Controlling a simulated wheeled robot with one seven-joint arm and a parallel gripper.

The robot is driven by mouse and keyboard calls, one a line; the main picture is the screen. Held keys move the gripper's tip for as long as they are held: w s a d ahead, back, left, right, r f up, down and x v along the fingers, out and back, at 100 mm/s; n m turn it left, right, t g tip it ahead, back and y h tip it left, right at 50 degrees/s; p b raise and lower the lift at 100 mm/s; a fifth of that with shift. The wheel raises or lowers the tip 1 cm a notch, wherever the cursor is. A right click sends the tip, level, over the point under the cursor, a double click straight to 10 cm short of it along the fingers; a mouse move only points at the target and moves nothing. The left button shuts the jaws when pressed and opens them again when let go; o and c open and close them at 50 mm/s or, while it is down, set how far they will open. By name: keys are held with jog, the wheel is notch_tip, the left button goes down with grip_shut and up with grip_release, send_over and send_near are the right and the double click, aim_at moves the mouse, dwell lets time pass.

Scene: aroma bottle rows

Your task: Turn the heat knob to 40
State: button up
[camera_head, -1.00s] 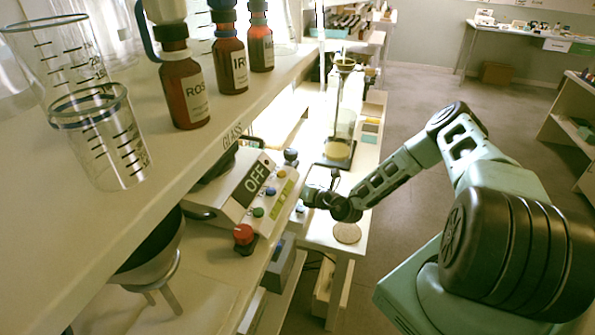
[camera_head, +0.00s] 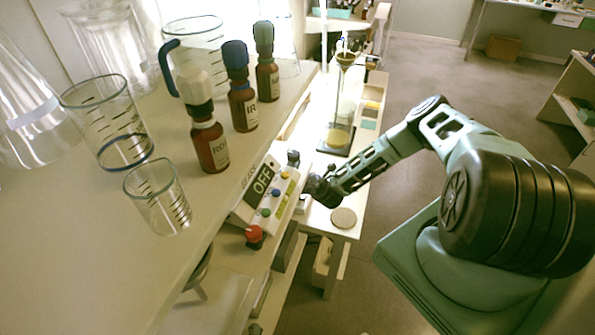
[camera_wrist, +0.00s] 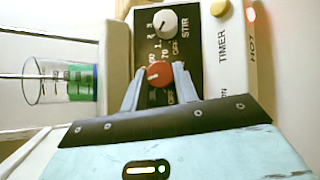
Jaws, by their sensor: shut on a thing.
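The red knob (camera_wrist: 159,73) sits on the dark control panel (camera_wrist: 192,84) in the wrist view, between the two fingers of my gripper (camera_wrist: 158,82). My gripper is shut on it. Printed numbers, one reading 70, show beside the knob. Its label and exact pointer setting are hard to read. A grey STIR knob (camera_wrist: 165,22) is above it, apart from the fingers. In the head view, my gripper (camera_head: 317,188) is at the right side of the device with the OFF display (camera_head: 262,180); the red knob cannot be made out there.
A yellow button (camera_wrist: 220,8) and a lit HOT lamp (camera_wrist: 251,14) are beside the panel. A clear beaker with green liquid (camera_wrist: 81,82) is at left. Brown bottles (camera_head: 209,146) and glassware stand on the shelf above the device.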

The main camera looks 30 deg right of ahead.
jog(key=shift+d, duration=0.1)
jog(key=o, duration=1)
jog(key=shift+c, duration=0.2)
jog(key=b+v, duration=0.3)
jog(key=v, duration=1.4)
jog(key=shift+s, duration=0.2)
